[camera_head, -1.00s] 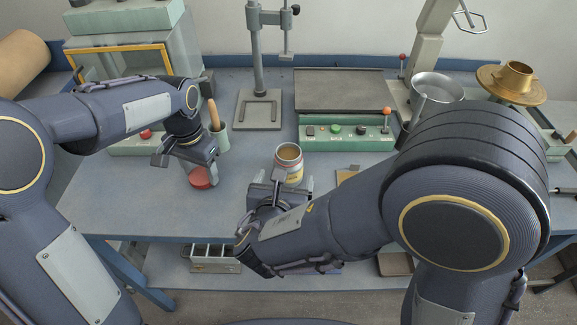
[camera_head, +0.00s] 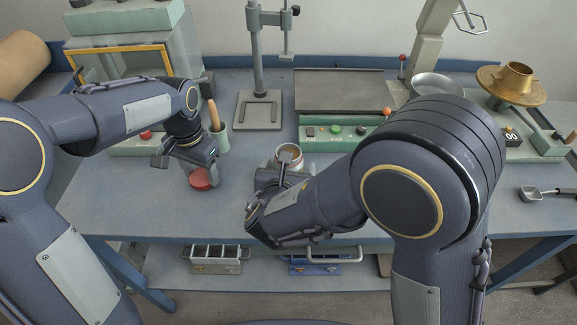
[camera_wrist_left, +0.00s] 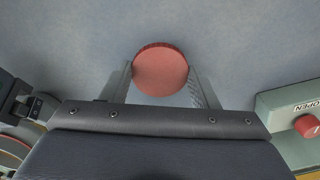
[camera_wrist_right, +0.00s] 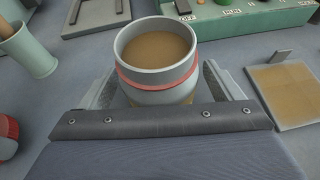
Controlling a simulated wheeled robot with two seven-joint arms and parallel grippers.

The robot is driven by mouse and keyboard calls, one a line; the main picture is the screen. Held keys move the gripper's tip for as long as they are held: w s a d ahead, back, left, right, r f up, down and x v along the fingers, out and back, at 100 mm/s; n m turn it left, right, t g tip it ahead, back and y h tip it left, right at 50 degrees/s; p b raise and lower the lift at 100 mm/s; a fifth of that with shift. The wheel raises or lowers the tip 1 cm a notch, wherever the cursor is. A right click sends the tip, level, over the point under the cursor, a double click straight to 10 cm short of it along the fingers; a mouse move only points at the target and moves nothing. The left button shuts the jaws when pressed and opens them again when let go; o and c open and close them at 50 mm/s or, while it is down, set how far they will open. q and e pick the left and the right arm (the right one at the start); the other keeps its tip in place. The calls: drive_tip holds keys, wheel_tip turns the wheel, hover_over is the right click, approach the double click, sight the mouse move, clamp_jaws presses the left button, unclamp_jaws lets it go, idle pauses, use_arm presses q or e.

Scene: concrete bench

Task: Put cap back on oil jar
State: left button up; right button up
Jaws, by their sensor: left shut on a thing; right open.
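The open oil jar (camera_head: 289,152) stands upright on the bench near the middle, a grey rim with a red band around brown contents. It also shows in the right wrist view (camera_wrist_right: 157,60). My right gripper (camera_head: 284,171) is open, with one finger on each side of the jar's body; whether they touch it I cannot tell. The wrist hides the jar's lower part in the head view. The round red cap (camera_head: 201,181) is in my left gripper (camera_head: 200,177), which is shut on it left of the jar. The left wrist view shows the cap (camera_wrist_left: 161,73) between both fingers.
A green cup with a wooden handle (camera_head: 217,137) stands just behind the left gripper. A green control box (camera_head: 340,132) and a dark tray lie behind the jar. A flat tan-topped block (camera_wrist_right: 290,88) lies right of it. The bench between cap and jar is clear.

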drive_tip(key=c, duration=1.2)
drive_tip(key=shift+r, duration=0.1)
drive_tip(key=shift+c, duration=0.2)
